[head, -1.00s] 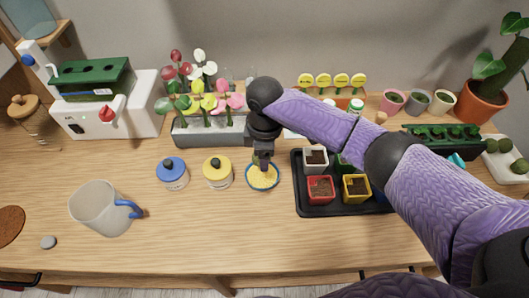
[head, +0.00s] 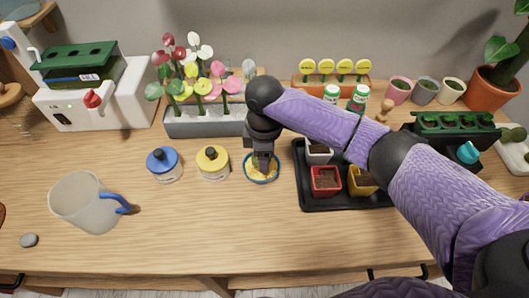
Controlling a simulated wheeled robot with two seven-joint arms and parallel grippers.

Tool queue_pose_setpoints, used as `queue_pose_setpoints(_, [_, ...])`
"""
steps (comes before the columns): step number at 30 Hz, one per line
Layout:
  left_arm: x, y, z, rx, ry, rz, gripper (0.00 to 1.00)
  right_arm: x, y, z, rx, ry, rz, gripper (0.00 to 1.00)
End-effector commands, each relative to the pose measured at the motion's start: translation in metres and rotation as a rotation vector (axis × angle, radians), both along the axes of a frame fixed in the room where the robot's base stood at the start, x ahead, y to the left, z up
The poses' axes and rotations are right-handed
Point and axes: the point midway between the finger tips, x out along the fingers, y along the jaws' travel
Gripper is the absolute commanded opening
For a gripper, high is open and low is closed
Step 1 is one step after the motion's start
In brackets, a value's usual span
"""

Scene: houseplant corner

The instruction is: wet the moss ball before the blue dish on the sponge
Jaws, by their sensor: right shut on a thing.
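A blue-rimmed dish (head: 247,174) with a yellow sponge (head: 272,173) in it stands on the wooden table at the middle. My right gripper (head: 262,166) points down over this dish, its fingertips at the sponge. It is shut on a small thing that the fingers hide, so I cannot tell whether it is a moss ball. Contact with the sponge is also unclear. A white pot with a blue top (head: 163,165) and one with a yellow top (head: 213,163) stand left of the dish, each with a dark round piece on top. My left gripper is out of view.
A black tray (head: 312,204) with several small pots is close right of the dish. A grey planter of flowers (head: 190,126) stands behind. A clear jug (head: 86,204) with a blue handle is at left. The front table strip is mostly clear.

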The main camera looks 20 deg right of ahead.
Motion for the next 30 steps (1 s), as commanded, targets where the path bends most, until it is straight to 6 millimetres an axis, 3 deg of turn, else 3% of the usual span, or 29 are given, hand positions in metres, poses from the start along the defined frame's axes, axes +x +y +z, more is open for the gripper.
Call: queue_pose_setpoints(30, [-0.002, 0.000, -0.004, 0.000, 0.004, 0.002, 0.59, 0.000, 0.000, -0.011, 0.000, 0.000, 0.000, 0.11])
